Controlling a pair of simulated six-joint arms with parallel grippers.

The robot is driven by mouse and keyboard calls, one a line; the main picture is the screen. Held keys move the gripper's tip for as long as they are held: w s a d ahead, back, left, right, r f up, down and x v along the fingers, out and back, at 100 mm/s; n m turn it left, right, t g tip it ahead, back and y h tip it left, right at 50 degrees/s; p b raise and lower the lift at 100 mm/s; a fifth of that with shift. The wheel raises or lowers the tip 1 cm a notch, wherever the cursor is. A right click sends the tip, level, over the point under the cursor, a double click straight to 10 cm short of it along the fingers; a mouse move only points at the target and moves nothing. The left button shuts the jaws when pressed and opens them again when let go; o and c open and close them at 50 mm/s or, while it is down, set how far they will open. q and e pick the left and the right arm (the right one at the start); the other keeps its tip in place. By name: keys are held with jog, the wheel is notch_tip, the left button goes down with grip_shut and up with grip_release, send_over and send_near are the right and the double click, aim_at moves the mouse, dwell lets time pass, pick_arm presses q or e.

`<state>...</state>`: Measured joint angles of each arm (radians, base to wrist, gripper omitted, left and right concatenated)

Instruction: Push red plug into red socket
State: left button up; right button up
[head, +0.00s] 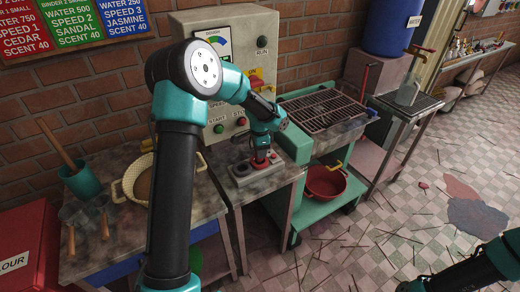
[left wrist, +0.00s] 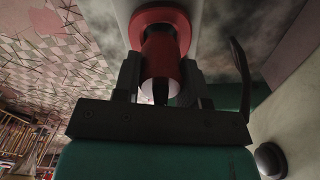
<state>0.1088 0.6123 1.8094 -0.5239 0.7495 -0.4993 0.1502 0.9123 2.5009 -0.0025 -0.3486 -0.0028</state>
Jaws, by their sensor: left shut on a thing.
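The red plug (left wrist: 160,55) is between the two fingers of my left gripper (left wrist: 160,85), which is shut on it. In the head view my left gripper (head: 262,153) points down over the small table. The red socket (left wrist: 172,16) shows in the left wrist view as a wide red ring around the plug's far end; in the head view the red socket (head: 274,158) is on a grey block. The plug is lined up with the socket and appears to meet it; how deep it sits is hidden. A second, dark socket (head: 242,169) is beside it on the block.
A grey control cabinet (head: 232,60) with buttons stands behind the small table. A teal cart with a grill (head: 322,108) and a red bowl (head: 325,181) is to the right. A woven basket (head: 140,182) is at left. My right arm shows at the lower right.

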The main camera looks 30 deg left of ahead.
pick_arm(q)
jog(key=shift+f, duration=1)
jog(key=o, duration=1)
jog(key=shift+r, duration=0.1)
notch_tip(320, 180, up, 17)
dwell(0.4)
jog(key=shift+r, duration=0.1)
